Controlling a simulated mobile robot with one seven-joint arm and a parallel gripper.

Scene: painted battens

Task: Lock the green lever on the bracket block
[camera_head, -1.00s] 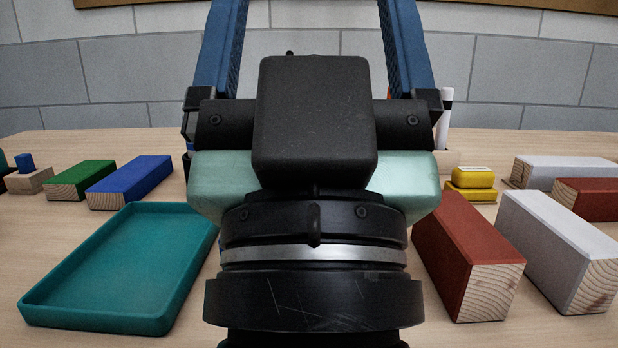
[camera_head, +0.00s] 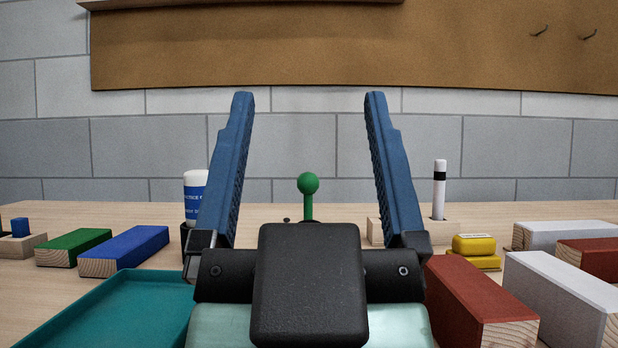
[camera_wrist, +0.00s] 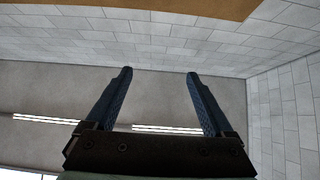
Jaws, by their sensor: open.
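The green lever (camera_head: 308,190) shows in the head view as a round green knob on a thin green stem. It stands upright beyond my gripper, between its fingers in the picture. The bracket block under the lever is hidden behind my gripper's dark body. My gripper (camera_head: 309,97) is open and empty, with two blue fingers wide apart and pointing up. The wrist view shows the same open gripper (camera_wrist: 160,74) with only wall and ceiling beyond it. I see no contact between the fingers and the lever.
A teal tray (camera_head: 100,325) lies at the left front, with blue (camera_head: 125,250) and green (camera_head: 73,247) battens behind it. Red (camera_head: 478,305) and white (camera_head: 560,297) battens lie at the right. A white bottle (camera_head: 194,192) and a marker in a wooden holder (camera_head: 440,228) stand behind.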

